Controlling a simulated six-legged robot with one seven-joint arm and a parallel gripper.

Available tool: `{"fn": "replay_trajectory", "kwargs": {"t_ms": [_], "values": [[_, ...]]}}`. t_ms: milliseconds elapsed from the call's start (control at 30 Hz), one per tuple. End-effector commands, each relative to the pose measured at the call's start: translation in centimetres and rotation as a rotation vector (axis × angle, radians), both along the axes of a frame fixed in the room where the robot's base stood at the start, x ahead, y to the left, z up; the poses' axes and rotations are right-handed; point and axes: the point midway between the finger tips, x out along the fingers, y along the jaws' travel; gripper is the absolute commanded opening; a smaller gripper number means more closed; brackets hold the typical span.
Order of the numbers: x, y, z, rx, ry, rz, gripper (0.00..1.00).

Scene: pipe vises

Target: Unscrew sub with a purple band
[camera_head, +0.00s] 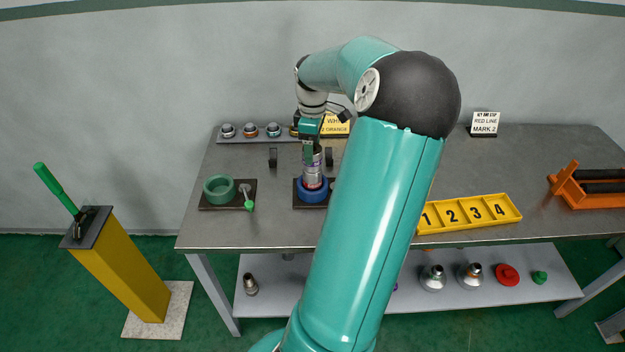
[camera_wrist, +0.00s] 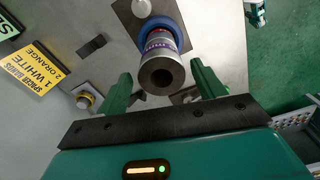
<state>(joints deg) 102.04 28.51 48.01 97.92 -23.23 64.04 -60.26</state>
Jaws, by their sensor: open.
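The sub with a purple band (camera_head: 313,175) is a grey metal cylinder standing upright in a blue vise ring (camera_head: 313,195) on the table. In the wrist view the sub (camera_wrist: 159,62) shows its dark open bore, with the purple band lower down near the blue ring (camera_wrist: 160,24). My gripper (camera_head: 311,150) is above the sub, pointing down. In the wrist view my gripper (camera_wrist: 160,85) is open, with one green finger on each side of the sub's upper end. I cannot tell whether either finger touches it.
A green vise ring (camera_head: 219,189) with a green-knobbed handle stands left of the blue one. Several fittings sit on a rack (camera_head: 258,140) behind, near a yellow sign (camera_head: 336,124). A yellow numbered tray (camera_head: 470,213) and an orange stand (camera_head: 590,187) are at right. A yellow post (camera_head: 123,265) stands left.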

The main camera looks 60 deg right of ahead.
Motion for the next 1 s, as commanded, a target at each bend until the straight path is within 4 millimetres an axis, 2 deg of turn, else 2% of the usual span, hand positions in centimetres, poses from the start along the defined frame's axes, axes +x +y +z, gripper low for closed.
{"fn": "replay_trajectory", "kwargs": {"t_ms": [233, 400, 500, 667, 1000], "values": [[0.05, 0.20, 0.02, 0.000, 0.000, 0.000, 0.68], [0.06, 0.19, 0.02, 0.000, 0.000, 0.001, 0.35], [0.07, 0.19, 0.02, 0.000, 0.000, 0.002, 0.19], [0.09, 0.20, 0.04, -0.001, 0.000, 0.088, 0.19], [0.13, 0.19, 0.05, -0.001, 0.000, 0.506, 0.19]]}}
